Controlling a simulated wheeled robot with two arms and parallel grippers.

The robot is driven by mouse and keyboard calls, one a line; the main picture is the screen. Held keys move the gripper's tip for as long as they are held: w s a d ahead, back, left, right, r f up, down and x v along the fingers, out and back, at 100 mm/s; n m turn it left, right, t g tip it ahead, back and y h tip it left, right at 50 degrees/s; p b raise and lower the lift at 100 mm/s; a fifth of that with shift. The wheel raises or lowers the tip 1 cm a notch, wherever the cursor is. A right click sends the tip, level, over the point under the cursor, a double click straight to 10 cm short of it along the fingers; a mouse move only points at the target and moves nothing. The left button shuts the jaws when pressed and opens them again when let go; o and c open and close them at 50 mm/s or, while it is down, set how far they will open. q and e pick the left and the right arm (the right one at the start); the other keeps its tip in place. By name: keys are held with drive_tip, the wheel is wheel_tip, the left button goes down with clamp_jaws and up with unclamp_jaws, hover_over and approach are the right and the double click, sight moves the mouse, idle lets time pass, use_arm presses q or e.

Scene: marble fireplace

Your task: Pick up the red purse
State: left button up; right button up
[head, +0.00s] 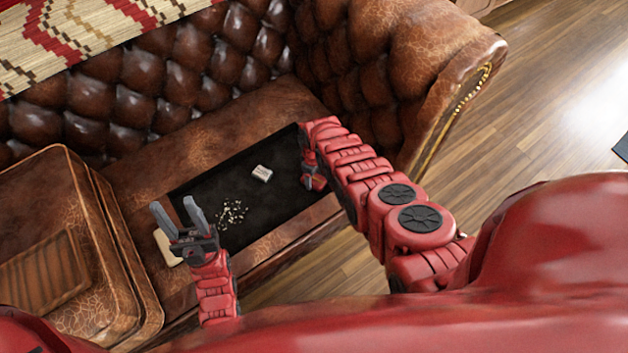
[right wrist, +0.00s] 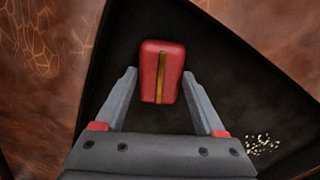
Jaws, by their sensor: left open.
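In the right wrist view, the red purse (right wrist: 161,72), with a brown-gold stripe down its middle, lies on a black surface. My right gripper (right wrist: 160,80) is open, with its fingertips on either side of the purse in that picture. A narrow dark gap shows at the left finger; I cannot tell whether the right finger touches. In the head view, my right gripper (head: 313,182) points down at the right end of the black surface (head: 200,192); the purse is hidden there. My left gripper (head: 174,205) is open and empty at the left end.
A small whitish block (head: 262,173) and scattered pale bits (head: 232,212) lie on the black surface. A beige item (head: 168,248) is partly behind my left gripper. The tufted brown sofa back (head: 150,75) and armrest (head: 440,50) rise around it. Wooden floor (head: 540,90) is at right.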

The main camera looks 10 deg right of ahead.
drive_tip(key=c, duration=0.9)
drive_tip(key=shift+r, duration=0.1)
